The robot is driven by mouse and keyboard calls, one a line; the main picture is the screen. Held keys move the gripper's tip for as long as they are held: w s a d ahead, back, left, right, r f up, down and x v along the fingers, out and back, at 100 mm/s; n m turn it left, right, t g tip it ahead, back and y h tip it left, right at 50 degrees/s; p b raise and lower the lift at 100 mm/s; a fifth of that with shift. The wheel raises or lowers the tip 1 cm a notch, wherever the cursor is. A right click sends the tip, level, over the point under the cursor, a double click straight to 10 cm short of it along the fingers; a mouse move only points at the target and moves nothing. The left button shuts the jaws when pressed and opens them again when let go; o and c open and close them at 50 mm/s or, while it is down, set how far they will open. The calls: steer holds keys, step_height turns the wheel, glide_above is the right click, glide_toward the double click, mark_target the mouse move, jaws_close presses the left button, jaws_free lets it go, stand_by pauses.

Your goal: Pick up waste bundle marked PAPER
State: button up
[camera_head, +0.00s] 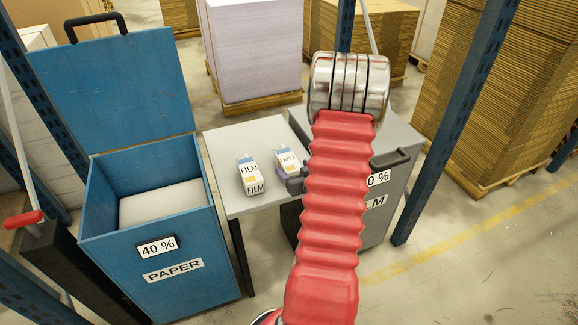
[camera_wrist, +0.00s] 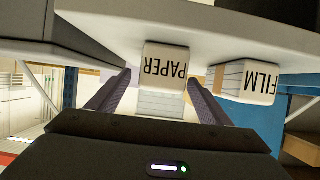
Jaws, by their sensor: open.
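The waste bundle marked PAPER (camera_head: 286,158) lies on a small grey table (camera_head: 219,152), partly hidden by my arm. In the wrist view the picture is upside down, and the PAPER bundle (camera_wrist: 165,62) shows between the two fingers of my gripper (camera_wrist: 159,82). My gripper is open, with one finger on each side of the bundle and a gap visible at each side. In the head view only a small dark part of my gripper (camera_head: 294,185) shows beside the bundle. A second bundle marked FILM (camera_head: 252,177) lies to the left; it also shows in the wrist view (camera_wrist: 258,80).
A blue bin marked PAPER and 40 % (camera_head: 168,285) stands open on the left, with pale material inside. A grey FILM bin (camera_head: 385,215) with a closed lid stands right of the table, partly behind my arm. Blue posts (camera_head: 455,120) and cardboard stacks (camera_head: 515,90) stand around.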

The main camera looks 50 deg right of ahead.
mark_target(288, 159)
steer(key=shift+x, duration=2.6)
steer(key=shift+a, duration=0.1)
steer(key=shift+c, duration=0.2)
steer(key=c, duration=1.2)
steer(key=shift+r, duration=0.15)
steer(key=shift+r, duration=4.85)
